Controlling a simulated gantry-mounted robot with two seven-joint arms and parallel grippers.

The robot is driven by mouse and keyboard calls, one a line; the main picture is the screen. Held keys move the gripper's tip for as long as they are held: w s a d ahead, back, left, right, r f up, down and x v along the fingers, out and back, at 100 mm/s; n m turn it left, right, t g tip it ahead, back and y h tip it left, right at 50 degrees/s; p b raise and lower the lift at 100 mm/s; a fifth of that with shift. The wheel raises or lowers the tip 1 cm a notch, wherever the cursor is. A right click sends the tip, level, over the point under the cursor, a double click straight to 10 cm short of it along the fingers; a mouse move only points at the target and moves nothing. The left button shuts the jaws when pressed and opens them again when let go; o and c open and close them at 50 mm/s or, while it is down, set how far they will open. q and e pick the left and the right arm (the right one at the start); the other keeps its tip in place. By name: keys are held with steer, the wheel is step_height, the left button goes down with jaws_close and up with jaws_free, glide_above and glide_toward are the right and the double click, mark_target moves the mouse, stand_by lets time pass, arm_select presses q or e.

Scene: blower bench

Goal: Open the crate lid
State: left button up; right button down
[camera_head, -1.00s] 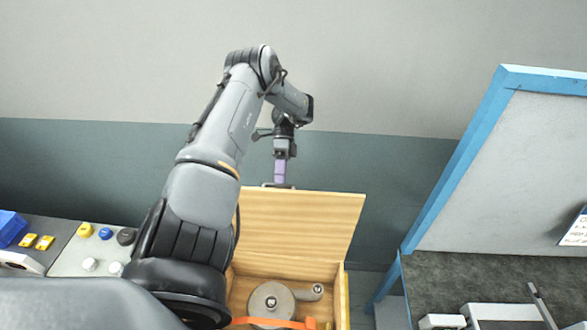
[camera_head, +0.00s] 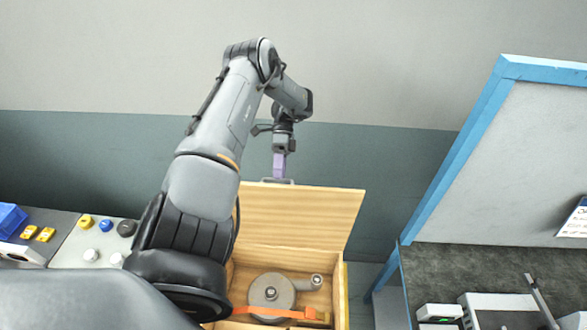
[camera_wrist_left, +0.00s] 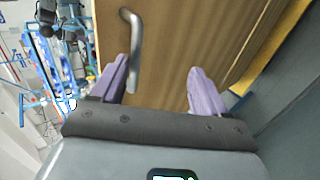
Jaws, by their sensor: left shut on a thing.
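The wooden crate (camera_head: 341,295) stands at the bottom centre of the head view. Its lid (camera_head: 300,215) is raised, leaning steeply up and back, and the inside shows. A grey metal handle (camera_wrist_left: 136,50) sits at the lid's edge and also shows at its top in the head view (camera_head: 268,180). In the left wrist view the fingers (camera_wrist_left: 155,80) look apart, with the handle close to the left one. My right gripper is not in view.
In the crate lie a round grey part with an arm (camera_head: 271,291) and an orange strap (camera_head: 275,312). A panel with buttons (camera_head: 92,240) and a blue bin (camera_head: 11,220) are at left. A blue-framed board (camera_head: 455,150) stands at right. A wall is behind.

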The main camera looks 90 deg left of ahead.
arm_select(q)
steer(key=shift+s+a+f, duration=0.1)
steer(key=shift+s+f, duration=0.05)
steer(key=shift+f, duration=0.05)
steer(key=shift+c, duration=0.3)
steer(key=shift+a, duration=0.15)
steer(key=shift+c, duration=0.4)
steer(key=b+v, duration=0.3)
steer(key=v, duration=0.6)
steer(key=shift+a+r, duration=0.1)
steer(key=shift+r, duration=0.25)
steer(key=shift+c, duration=0.4)
steer(key=shift+w+a+r, duration=0.25)
steer(key=shift+a+r, duration=0.1)
steer(key=shift+r, duration=0.1)
